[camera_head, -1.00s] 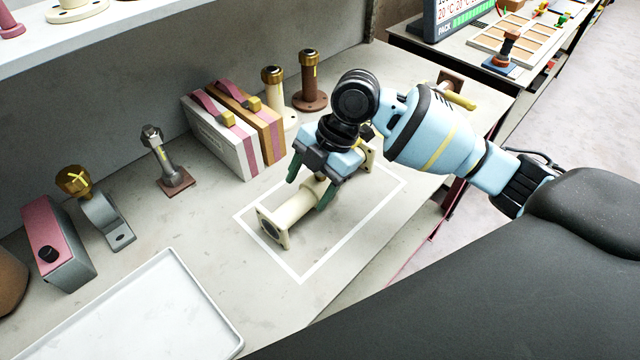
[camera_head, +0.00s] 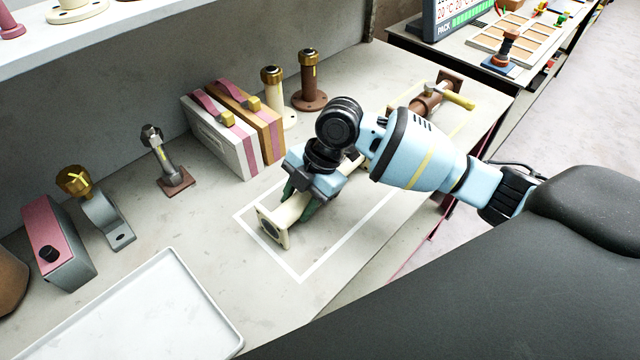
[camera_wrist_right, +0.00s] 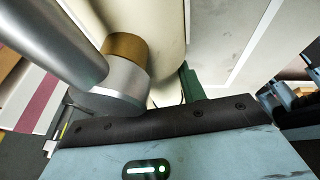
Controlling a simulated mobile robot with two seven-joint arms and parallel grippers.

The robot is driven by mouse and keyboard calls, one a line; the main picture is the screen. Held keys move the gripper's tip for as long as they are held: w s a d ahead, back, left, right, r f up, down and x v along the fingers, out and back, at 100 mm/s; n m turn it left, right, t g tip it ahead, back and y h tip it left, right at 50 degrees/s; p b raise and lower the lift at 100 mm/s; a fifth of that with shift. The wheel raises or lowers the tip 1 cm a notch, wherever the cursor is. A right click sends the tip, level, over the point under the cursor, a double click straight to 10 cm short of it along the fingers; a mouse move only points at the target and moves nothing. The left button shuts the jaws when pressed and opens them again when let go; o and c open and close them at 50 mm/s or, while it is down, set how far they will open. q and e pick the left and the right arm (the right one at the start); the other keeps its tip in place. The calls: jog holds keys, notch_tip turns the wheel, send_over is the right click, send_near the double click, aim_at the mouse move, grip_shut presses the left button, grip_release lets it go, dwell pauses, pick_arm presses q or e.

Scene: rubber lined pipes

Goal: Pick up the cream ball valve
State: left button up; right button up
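The cream ball valve (camera_head: 272,227) lies on the bench inside a white outlined rectangle. Its square end flange faces the front left; its far part is hidden behind my right gripper. My right gripper (camera_head: 301,199) is low over the valve body, with green fingers spread to either side of it. In the right wrist view, the cream body (camera_wrist_right: 165,25) runs close in front of the gripper, with a brass collar (camera_wrist_right: 124,47) and a silver handle (camera_wrist_right: 50,40). One green finger is beside the body; contact is unclear. My left gripper is out of view.
A white tray (camera_head: 233,338) lies at the front left. Pink-and-white and orange boxes (camera_head: 222,142) stand behind the valve, near cream (camera_head: 274,95) and brown (camera_head: 310,82) posts. A brown piece with a yellow handle (camera_head: 458,95) lies to the right. The outlined area's right part is clear.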

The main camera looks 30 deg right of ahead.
jog(key=c, duration=0.7)
jog(key=shift+r, duration=0.1)
grip_shut()
jog(key=shift+r, duration=0.3)
notch_tip(320, 180, up, 3)
jog(key=shift+d+r, duration=0.1)
jog(key=s+d, duration=0.3)
jog(key=s, duration=0.4)
jog(key=s+d+r, duration=0.1)
jog(key=s+d, duration=0.3)
jog(key=s, duration=0.3)
jog(key=shift+s, duration=0.15)
